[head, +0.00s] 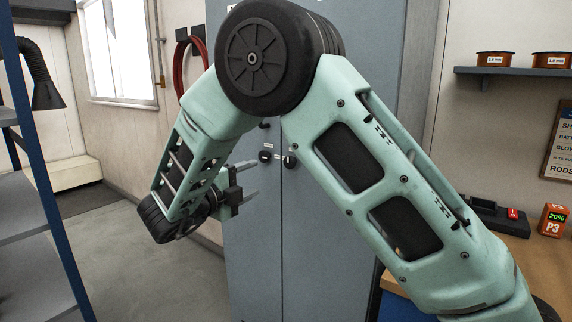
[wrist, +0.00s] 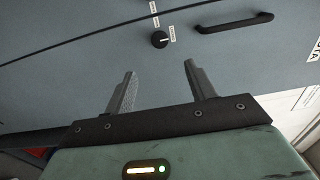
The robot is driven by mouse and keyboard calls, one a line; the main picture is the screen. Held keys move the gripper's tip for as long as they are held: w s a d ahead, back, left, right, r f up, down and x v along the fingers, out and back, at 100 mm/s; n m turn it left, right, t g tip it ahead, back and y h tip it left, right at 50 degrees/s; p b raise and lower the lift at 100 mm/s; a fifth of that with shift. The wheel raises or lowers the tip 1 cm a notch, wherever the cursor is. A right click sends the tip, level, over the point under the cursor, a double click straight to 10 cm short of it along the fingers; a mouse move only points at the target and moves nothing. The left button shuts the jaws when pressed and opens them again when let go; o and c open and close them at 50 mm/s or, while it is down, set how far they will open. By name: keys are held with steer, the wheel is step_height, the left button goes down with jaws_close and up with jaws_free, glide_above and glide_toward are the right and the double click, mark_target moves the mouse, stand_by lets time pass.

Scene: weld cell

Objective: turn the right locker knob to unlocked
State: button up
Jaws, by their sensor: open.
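The locker (head: 253,245) is blue-grey with two doors. The right knob (head: 290,161) is round and black, just right of the door seam. In the wrist view a black knob (wrist: 160,40), which looks like the right one, has a pale line running sideways in the picture and small white labels beside it, too small to read. The left knob (head: 265,156) sits across the seam. My gripper (head: 256,179) is open and empty, in front of the left door, left of the knobs. In the wrist view its fingers (wrist: 158,90) are apart and clear of the knob.
A black door handle (wrist: 235,22) stands out near the knob. A blue-framed shelf (head: 40,210) is at the left. A workbench (head: 545,260) with an orange P3 box (head: 553,220) is at the right. My arm hides much of the right door. Floor between shelf and locker is clear.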

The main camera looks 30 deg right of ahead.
mark_target(288, 163)
steer(key=p+x, duration=0.3)
steer(key=x, duration=1.2)
steer(key=shift+a, duration=0.1)
steer(key=c, duration=1)
